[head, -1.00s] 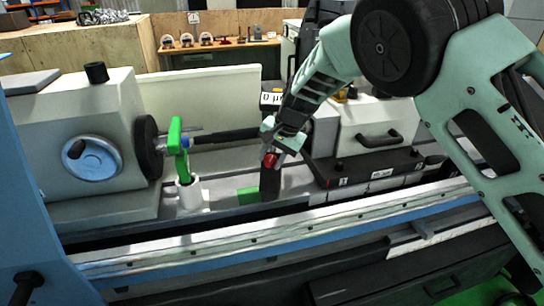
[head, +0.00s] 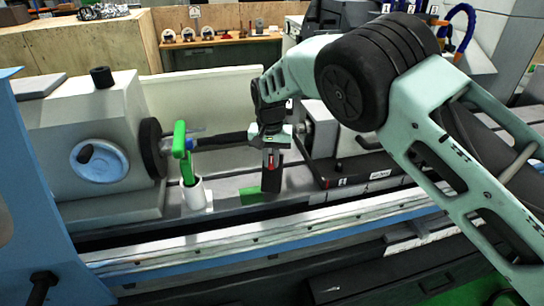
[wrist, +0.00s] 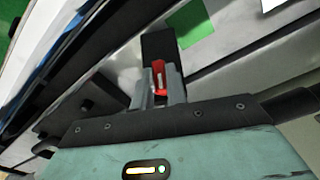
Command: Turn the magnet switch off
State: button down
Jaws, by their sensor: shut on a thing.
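The magnet switch is a small red part (head: 270,160) on an upright black block (head: 271,181) standing on the machine's bed. My gripper (head: 271,154) comes down from above, with its fingers at the red part. In the wrist view, the red switch (wrist: 159,77) shows between the two grey fingertips, with the black block (wrist: 159,46) just beyond. My gripper (wrist: 159,92) is shut on the red switch. The fingers cover part of it, so its exact turned position cannot be told.
A green handle (head: 183,156) in a white cup (head: 195,195) stands left of the block. The headstock with its blue handwheel (head: 99,160) is further left. A dark horizontal bar (head: 222,141) runs behind my gripper. A green patch (head: 262,195) lies beside the block's foot.

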aim_at(272, 169)
jog(key=c, duration=1.4)
grip_release()
jog(key=shift+r, duration=0.1)
notch_tip(272, 169, up, 17)
jog(key=b, duration=0.4)
jog(key=shift+s+a+r+b, duration=0.15)
jog(key=shift+s+b, duration=0.2)
jog(key=shift+b, duration=0.05)
jog(key=s+d+f+n+b, duration=0.1)
jog(key=s+d+f+n, duration=0.2)
jog(key=s, duration=1)
jog(key=s+d+f+n+b, duration=0.2)
jog(key=s+d+f, duration=0.3)
jog(key=s, duration=0.8)
jog(key=s+d+f+n+b, duration=0.2)
jog(key=s+d+f+n, duration=0.2)
jog(key=s+d, duration=0.4)
jog(key=s+f, duration=0.1)
jog(key=s, duration=0.3)
jog(key=shift+s+d+g+y, duration=0.3)
jog(key=shift+s+d+y, duration=0.1)
